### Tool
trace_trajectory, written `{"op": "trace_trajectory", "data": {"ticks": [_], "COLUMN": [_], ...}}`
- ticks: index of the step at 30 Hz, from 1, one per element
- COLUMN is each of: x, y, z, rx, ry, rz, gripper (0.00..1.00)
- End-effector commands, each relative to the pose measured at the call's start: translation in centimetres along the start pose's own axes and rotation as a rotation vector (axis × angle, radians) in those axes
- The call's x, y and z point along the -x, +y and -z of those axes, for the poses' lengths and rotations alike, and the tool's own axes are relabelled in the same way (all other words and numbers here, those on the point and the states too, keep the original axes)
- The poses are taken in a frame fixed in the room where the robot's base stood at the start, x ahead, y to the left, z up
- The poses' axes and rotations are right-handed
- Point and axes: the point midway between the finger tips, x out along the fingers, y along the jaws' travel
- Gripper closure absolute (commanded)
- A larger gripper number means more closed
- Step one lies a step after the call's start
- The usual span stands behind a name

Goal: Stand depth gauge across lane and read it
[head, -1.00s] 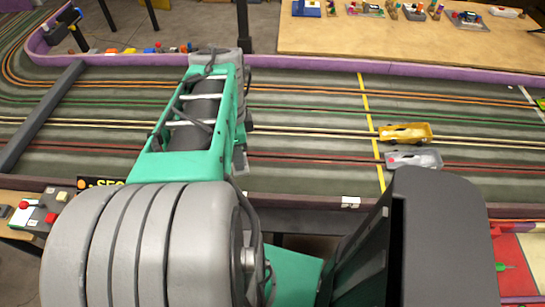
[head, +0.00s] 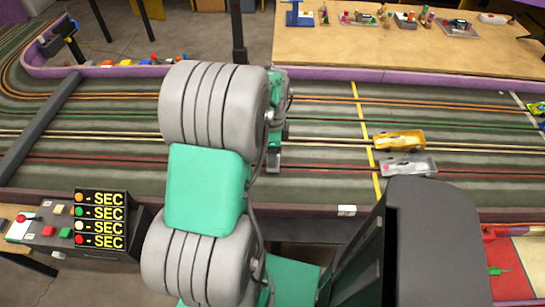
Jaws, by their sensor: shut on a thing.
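The slot track (head: 320,180) runs across the picture, with coloured lane lines and a dark slot along each lane. My arm crosses the left middle of the head view and hides most of my gripper (head: 275,145), which is over the track. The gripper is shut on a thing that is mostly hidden. A small grey piece (head: 273,162) shows at its lower end, near the red lane. I cannot tell whether this piece is the depth gauge or a finger, or whether it touches the track. No gauge reading is visible.
A gold car (head: 399,141) and a silver car (head: 407,166) stand just right of the yellow line (head: 365,130). A dark bar (head: 40,128) crosses the lanes at left. The timer box (head: 101,220) is front left. A wooden table (head: 400,50) with small items stands behind.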

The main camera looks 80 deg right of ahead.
Motion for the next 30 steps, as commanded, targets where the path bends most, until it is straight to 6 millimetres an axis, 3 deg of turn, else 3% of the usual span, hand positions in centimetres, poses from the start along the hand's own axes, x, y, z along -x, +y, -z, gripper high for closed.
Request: {"op": "trace_trajectory", "data": {"ticks": [4,13,14,21,30], "x": [-2.4,-2.8,-2.7,-2.6,-2.2], "y": [0.2,0.2,0.2,0.2,0.2], "z": [-0.1,-0.1,-0.1,-0.1,-0.1], "rx": [0.001,0.001,0.001,0.001,0.001], "ry": [-0.001,-0.001,-0.001,-0.001,0.0], "rz": [-0.004,-0.003,-0.003,-0.003,-0.002], "gripper": [1.0,1.0,0.53,0.34,0.33]}}
